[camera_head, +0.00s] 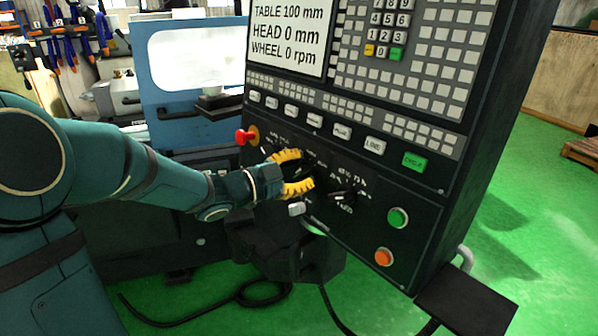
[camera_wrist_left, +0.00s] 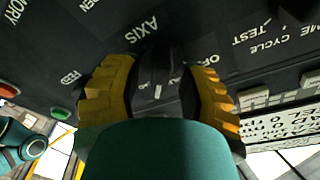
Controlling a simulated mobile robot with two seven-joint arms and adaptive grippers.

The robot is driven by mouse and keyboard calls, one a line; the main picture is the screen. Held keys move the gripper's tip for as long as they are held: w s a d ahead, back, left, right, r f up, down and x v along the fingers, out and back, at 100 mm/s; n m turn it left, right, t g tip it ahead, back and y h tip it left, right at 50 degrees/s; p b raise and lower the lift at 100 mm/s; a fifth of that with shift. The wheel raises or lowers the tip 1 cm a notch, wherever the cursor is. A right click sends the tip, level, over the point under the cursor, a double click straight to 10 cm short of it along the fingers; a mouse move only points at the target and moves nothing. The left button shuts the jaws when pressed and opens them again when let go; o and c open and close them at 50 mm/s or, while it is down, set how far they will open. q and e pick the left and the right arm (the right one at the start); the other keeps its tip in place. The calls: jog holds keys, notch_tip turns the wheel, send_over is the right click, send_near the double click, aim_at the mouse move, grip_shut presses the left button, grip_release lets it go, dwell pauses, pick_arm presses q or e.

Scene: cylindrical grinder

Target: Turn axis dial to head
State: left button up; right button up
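The axis dial (camera_wrist_left: 158,72) is a black knob with a white mark, below the word AXIS in the left wrist view. The word OFF is to its right; I cannot read a head label. My left gripper (camera_head: 303,172) is at the control panel (camera_head: 420,215) in the head view. Its yellow fingers are apart, one on each side of the dial in the left wrist view (camera_wrist_left: 160,88). A dark gap seems to show beside the dial; contact is not clear. In the head view the dial is mostly lost in darkness between the fingers. My right gripper is not in view.
The screen (camera_head: 290,35) reads TABLE 100 mm, HEAD 0 mm, WHEEL 0 rpm. Another dial (camera_head: 344,196) is right of the gripper. A red knob (camera_head: 245,136), a green button (camera_head: 398,218) and an orange button (camera_head: 384,257) are also on the panel.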

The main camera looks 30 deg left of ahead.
pick_arm(q)
jog(key=shift+s, duration=0.1)
jog(key=v, duration=1.1)
jog(key=shift+s, duration=0.35)
jog(key=shift+a, duration=0.2)
